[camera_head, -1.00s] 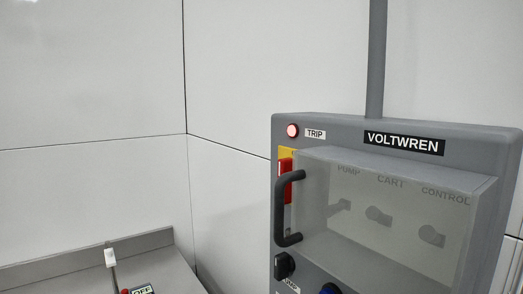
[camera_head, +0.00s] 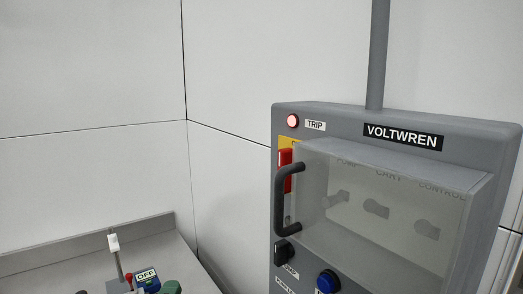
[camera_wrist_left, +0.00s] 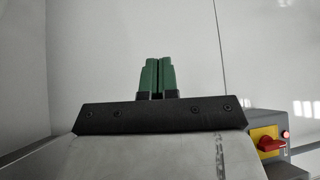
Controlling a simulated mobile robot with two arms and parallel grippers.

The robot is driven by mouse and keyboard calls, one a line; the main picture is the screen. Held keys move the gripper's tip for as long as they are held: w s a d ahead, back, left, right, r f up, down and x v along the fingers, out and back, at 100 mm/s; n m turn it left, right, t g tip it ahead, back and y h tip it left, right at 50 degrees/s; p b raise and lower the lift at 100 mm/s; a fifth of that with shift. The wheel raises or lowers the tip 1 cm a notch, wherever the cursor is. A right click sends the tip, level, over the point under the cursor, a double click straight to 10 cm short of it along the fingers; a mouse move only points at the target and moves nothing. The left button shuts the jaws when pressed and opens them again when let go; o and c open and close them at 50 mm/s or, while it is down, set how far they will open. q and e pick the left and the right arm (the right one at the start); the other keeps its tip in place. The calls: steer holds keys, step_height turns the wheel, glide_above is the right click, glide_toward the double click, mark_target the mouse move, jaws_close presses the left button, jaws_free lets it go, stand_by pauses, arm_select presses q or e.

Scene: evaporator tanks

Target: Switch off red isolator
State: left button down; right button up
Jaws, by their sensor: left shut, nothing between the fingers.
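The red isolator (camera_head: 285,158) is a red handle on a yellow plate at the left of the grey cabinet's front, partly hidden behind a black bar handle. In the left wrist view the red isolator (camera_wrist_left: 270,145) shows at the lower right, on its yellow plate. My left gripper (camera_wrist_left: 159,62) has green fingers, which are together with nothing between them. It is apart from the isolator, which lies to its right in that view. In the head view a green tip of my left gripper (camera_head: 172,288) shows at the bottom edge. My right gripper is not seen.
The cabinet (camera_head: 330,120) has a lit red trip lamp (camera_head: 292,121), a clear cover (camera_head: 390,230) with a black bar handle (camera_head: 280,200), a black knob (camera_head: 284,252) and a blue button (camera_head: 328,282). A grey bench (camera_head: 60,268) with an OFF label (camera_head: 146,275) is lower left.

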arm_select(q)
steer(key=w+d+r+m+g+h, duration=0.1)
steer(key=w+d+r+m+h, duration=0.2)
steer(key=r+m+h, duration=0.85)
steer(key=w+d+r+m+g+h, duration=0.1)
steer(key=w+d+r+m+h, duration=0.15)
steer(key=r+m+h, duration=0.95)
steer(key=s+d+r+m+g+y, duration=0.1)
steer(key=s+r+m+g+y, duration=0.1)
steer(key=m+g, duration=0.8)
steer(key=s+r+m+g+y, duration=0.2)
steer(key=r+m+g+y, duration=0.2)
steer(key=m, duration=1.9)
step_height(320, 180, up, 3)
steer(key=g, duration=0.6)
steer(key=shift+d+y, duration=0.35)
steer(key=s+d+p, duration=0.5)
steer(key=d+p, duration=0.1)
steer(key=d, duration=0.6)
steer(key=shift+d+p, duration=0.15)
steer(key=shift+p, duration=0.2)
